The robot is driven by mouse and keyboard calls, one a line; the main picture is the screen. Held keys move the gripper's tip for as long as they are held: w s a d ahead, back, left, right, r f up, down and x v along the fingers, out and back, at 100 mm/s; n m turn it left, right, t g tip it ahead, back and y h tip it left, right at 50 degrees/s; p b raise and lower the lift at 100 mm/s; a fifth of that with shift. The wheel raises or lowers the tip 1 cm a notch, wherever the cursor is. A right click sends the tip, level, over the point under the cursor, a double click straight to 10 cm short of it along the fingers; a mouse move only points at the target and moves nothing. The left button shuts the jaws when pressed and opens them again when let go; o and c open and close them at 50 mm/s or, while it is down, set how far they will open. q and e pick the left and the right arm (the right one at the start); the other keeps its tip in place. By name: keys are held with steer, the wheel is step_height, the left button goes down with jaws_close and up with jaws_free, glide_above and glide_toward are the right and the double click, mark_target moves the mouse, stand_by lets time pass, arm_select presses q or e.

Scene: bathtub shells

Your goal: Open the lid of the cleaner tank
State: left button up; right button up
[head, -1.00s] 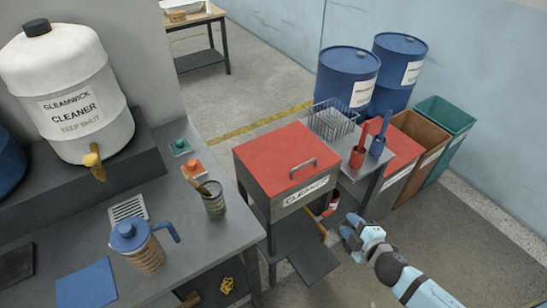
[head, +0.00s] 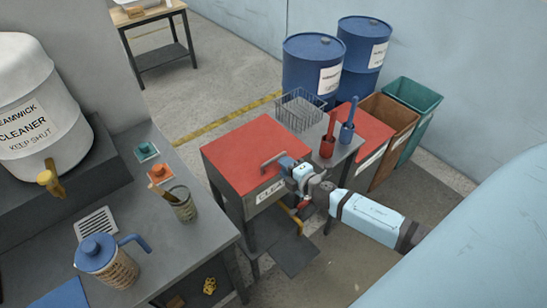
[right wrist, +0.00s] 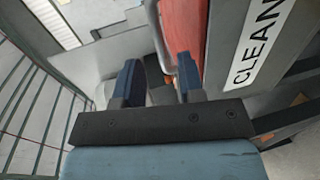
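The cleaner tank (head: 228,202) is a grey box on legs with a label, in the middle of the head view. Its flat red lid (head: 245,145) lies closed on top. A grey bar handle (head: 271,159) stands at the lid's front edge. My right gripper (head: 290,165) is at the handle, partly covering its right end and the label. In the right wrist view, its two blue-dark fingers (right wrist: 158,78) are apart, and the handle (right wrist: 153,20) reaches down between them, nearer the right finger. Contact cannot be told. My left gripper is not in view.
A counter (head: 215,230) with a blue-lidded jug (head: 107,262) and a cup (head: 182,205) stands left. A wire basket (head: 299,108), a red brush holder (head: 327,146) and a blue one (head: 347,131) stand right of the tank. Blue drums (head: 312,70) and bins are behind.

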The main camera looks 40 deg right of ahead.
mark_target(274, 158)
steer(key=x, duration=0.6)
jaws_close()
